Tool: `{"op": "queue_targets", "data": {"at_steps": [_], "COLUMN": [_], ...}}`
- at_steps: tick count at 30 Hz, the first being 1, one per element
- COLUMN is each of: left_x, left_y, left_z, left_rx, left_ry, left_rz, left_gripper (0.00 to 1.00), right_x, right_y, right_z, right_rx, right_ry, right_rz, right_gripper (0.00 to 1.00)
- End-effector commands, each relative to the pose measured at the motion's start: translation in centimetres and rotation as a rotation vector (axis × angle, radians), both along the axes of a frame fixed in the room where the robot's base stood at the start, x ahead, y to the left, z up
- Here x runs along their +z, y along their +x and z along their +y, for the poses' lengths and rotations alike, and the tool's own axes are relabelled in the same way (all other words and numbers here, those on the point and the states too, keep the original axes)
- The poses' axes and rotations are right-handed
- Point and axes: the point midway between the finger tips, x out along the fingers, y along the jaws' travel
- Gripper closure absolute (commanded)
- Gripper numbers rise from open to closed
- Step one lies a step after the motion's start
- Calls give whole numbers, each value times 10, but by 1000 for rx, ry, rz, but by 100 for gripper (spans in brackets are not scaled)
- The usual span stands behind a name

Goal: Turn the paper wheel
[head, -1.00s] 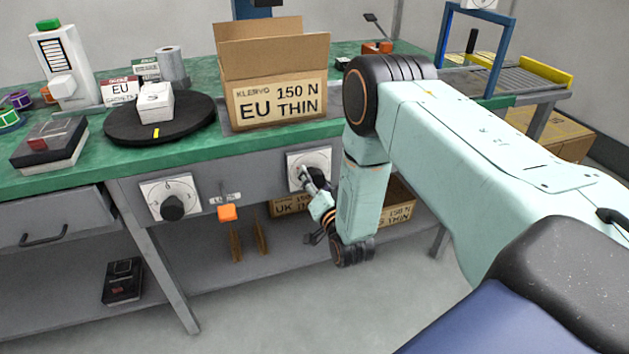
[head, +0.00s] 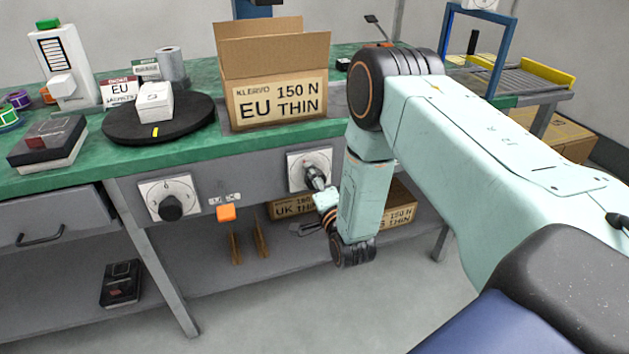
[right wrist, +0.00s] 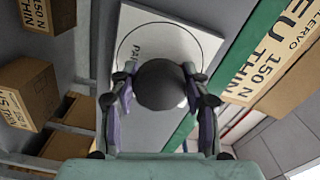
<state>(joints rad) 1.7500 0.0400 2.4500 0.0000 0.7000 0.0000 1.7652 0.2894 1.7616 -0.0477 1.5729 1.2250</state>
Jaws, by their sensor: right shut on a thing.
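The paper wheel is a dark round knob (right wrist: 163,85) on a white square plate (right wrist: 135,30) whose lettering begins "PA" in the right wrist view. In the head view its plate (head: 296,170) is on the grey front panel of the bench, below the EU THIN box. My right gripper (right wrist: 163,98) has a finger on each side of the knob and is shut on it. In the head view my right gripper (head: 322,195) partly hides the knob. The knob's pointer cannot be made out. My left gripper is not in view.
A second dial (head: 170,205) and an orange button (head: 226,213) are on the panel to the left. The open EU THIN box (head: 275,104) and a black turntable (head: 160,129) stand on the green bench top. More boxes (right wrist: 50,95) sit on the shelf below.

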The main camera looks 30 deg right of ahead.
Motion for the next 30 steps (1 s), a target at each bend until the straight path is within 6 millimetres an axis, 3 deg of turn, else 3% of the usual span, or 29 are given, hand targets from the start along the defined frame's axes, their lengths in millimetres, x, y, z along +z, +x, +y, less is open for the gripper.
{"op": "queue_targets", "data": {"at_steps": [14, 15, 22, 30], "left_x": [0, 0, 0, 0], "left_y": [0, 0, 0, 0], "left_z": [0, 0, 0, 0], "left_rx": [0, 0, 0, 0], "left_ry": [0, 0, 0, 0], "left_rz": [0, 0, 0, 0], "left_gripper": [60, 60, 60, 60], "right_x": [-1, -1, -1, 0], "right_y": [0, 0, 0, 0], "right_z": [1, 1, 1, 0], "right_rx": [3, 3, 2, 1], "right_ry": [12, 12, 11, 10], "right_rz": [1, 1, -1, -2], "right_gripper": [84, 50, 30, 30]}}
